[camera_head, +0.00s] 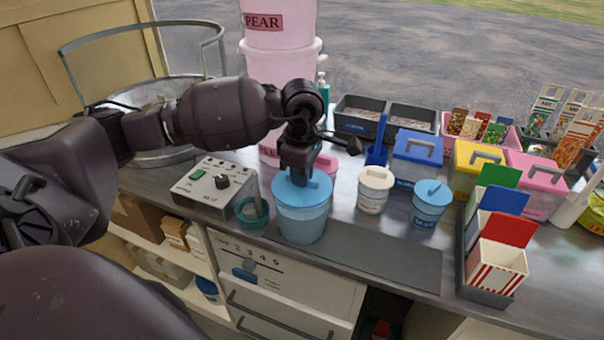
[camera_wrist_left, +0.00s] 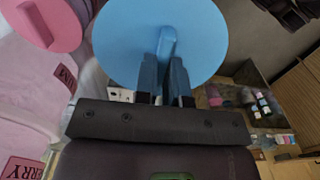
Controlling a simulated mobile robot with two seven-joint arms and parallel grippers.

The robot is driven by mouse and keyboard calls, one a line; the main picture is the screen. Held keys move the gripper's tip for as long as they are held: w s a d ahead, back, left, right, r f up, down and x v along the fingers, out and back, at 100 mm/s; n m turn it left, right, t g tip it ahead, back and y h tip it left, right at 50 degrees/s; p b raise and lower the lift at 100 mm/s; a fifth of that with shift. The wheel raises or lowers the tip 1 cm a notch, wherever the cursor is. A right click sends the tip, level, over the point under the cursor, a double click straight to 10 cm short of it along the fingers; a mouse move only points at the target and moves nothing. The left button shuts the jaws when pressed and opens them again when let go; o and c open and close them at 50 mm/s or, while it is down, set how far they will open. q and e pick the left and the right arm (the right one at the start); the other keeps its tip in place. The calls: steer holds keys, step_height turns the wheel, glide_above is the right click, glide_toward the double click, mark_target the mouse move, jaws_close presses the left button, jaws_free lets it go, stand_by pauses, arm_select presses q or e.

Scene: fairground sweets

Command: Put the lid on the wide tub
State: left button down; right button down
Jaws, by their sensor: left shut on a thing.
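The wide tub (camera_head: 302,222) is blue and stands upright on the counter's dark mat, near the front edge. The round blue lid (camera_head: 316,190) is over the tub's mouth, and the mouth is hidden under it. In the head view I cannot tell whether the lid is fully seated. My left gripper (camera_head: 299,180) is above the tub, shut on the lid's raised grip. The left wrist view shows the lid (camera_wrist_left: 135,40) with its upright grip between the two fingers (camera_wrist_left: 166,80). My right gripper is not in view.
A grey control box (camera_head: 216,187) and a teal bowl (camera_head: 251,213) stand left of the tub. A cream tub (camera_head: 374,190) and a smaller blue lidded tub (camera_head: 430,205) stand right. Tall pink buckets (camera_head: 280,65) stand behind. The dark mat (camera_head: 385,258) is clear to the right.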

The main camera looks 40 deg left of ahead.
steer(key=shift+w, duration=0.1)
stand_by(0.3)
arm_select(q)
steer(key=c, duration=1.1)
jaws_free()
steer(key=o, duration=0.4)
steer(key=shift+o, duration=0.3)
steer(key=shift+r, duration=0.15)
